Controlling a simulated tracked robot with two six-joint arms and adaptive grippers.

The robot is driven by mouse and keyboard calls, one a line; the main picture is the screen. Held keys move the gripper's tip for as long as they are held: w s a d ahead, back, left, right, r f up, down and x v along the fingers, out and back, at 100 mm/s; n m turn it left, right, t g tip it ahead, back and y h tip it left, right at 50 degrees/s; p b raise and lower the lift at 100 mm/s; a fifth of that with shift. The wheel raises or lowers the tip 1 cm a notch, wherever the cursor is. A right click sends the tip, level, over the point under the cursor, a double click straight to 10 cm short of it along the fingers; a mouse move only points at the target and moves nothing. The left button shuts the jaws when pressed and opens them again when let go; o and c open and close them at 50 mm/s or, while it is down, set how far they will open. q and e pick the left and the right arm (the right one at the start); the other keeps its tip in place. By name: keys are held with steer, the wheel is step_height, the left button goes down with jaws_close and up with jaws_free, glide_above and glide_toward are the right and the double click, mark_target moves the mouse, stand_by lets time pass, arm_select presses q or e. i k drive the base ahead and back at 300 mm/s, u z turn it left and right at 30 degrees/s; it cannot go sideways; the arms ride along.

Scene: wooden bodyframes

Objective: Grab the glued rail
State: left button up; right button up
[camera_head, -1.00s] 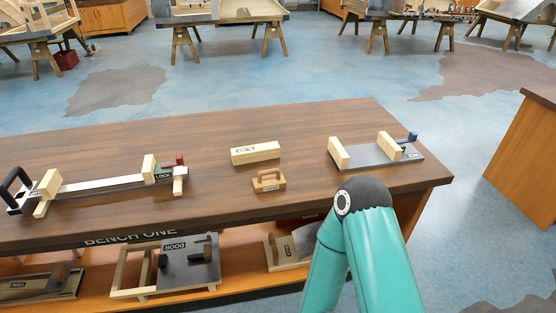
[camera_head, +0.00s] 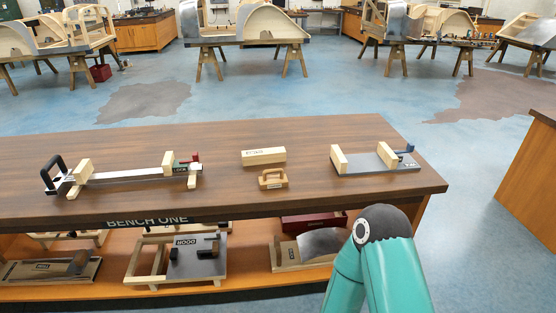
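No part in view is plainly marked as the glued rail. A long metal bar clamp (camera_head: 130,174) lies on the left of the bench top, with pale wooden blocks near both ends, a black handle (camera_head: 52,174) at left and a red lever at right. A pale wooden block (camera_head: 263,156) with a small dark label, too small to read, lies mid-bench. At right, a grey plate (camera_head: 375,161) carries two upright wooden blocks and a blue lever. Neither gripper shows; only a teal bent arm link of mine is in view at lower right.
The wooden bench (camera_head: 320,130) is marked BENCH ONE. A small wooden handled tool (camera_head: 273,179) lies in front of the block. A cabinet (camera_head: 530,185) stands at right.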

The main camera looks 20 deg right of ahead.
mark_target(272, 155)
steer(key=u, duration=0.15)
steer(key=i, duration=0.95)
steer(key=z, duration=0.05)
